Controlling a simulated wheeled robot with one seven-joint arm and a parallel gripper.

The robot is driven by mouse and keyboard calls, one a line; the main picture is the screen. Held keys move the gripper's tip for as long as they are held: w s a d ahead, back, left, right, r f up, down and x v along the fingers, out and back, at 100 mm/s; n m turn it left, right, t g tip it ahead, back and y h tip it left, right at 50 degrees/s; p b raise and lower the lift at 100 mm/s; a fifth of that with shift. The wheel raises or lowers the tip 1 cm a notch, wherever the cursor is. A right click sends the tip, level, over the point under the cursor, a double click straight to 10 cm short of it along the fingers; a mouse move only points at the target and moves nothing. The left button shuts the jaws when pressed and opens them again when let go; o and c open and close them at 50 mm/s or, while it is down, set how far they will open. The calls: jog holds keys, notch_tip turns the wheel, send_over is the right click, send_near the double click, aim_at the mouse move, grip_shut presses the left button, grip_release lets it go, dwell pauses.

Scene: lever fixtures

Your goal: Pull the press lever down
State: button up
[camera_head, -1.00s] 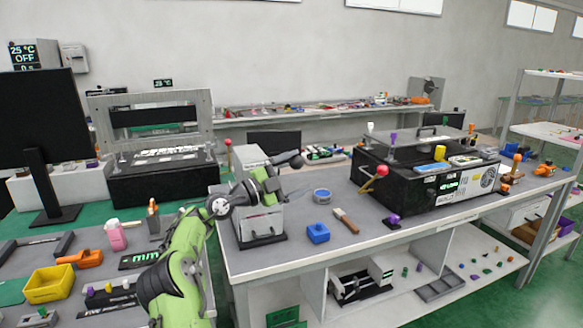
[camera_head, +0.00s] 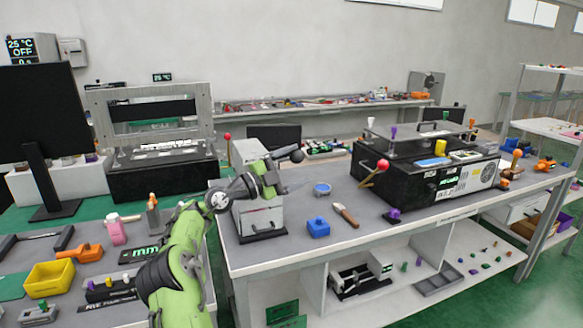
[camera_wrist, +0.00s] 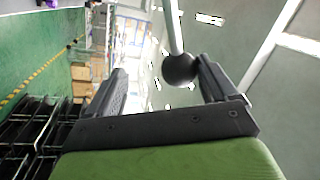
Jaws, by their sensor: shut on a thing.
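The press (camera_head: 262,218) is a grey boxy machine on a dark base at the left front of the white bench. Its lever appears as a dark ball knob (camera_head: 297,156) at the right of the press top. In the wrist view the black knob (camera_wrist: 180,69) sits on a pale metal rod (camera_wrist: 172,25), between my fingers and close to the right one. My gripper (camera_head: 285,157) is shut on the knob; its dark fingers also show in the wrist view (camera_wrist: 160,73). My green arm partly hides the press in the head view.
A blue block (camera_head: 318,228), a blue-grey round tin (camera_head: 322,188) and a wooden-handled brush (camera_head: 346,215) lie right of the press. A black box with a red-knobbed lever (camera_head: 383,164) stands farther right. A red ball (camera_head: 227,136) shows behind the press's left edge.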

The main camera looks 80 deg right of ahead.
jog(key=shift+s+d+f+y, duration=0.1)
jog(key=shift+s+f+y, duration=0.1)
jog(key=shift+f, duration=0.45)
jog(key=shift+s+f+y, duration=0.2)
jog(key=shift+f, duration=0.4)
jog(key=o, duration=0.8)
jog(key=shift+w+r, duration=0.1)
jog(key=shift+r, duration=0.4)
jog(key=shift+w+f+b, duration=0.25)
jog(key=shift+w+b, duration=0.05)
jog(key=shift+o, duration=0.2)
jog(key=shift+w+a+f+b, duration=0.15)
jog(key=shift+w+a+b, duration=0.2)
jog(key=shift+w+a, duration=0.1)
jog(key=shift+v, duration=1)
jog(key=shift+c, duration=1)
jog(key=r+v, duration=0.2)
jog(key=v, duration=1.1)
jog(key=shift+w+a+f, duration=0.35)
jog(key=shift+a+f, duration=0.1)
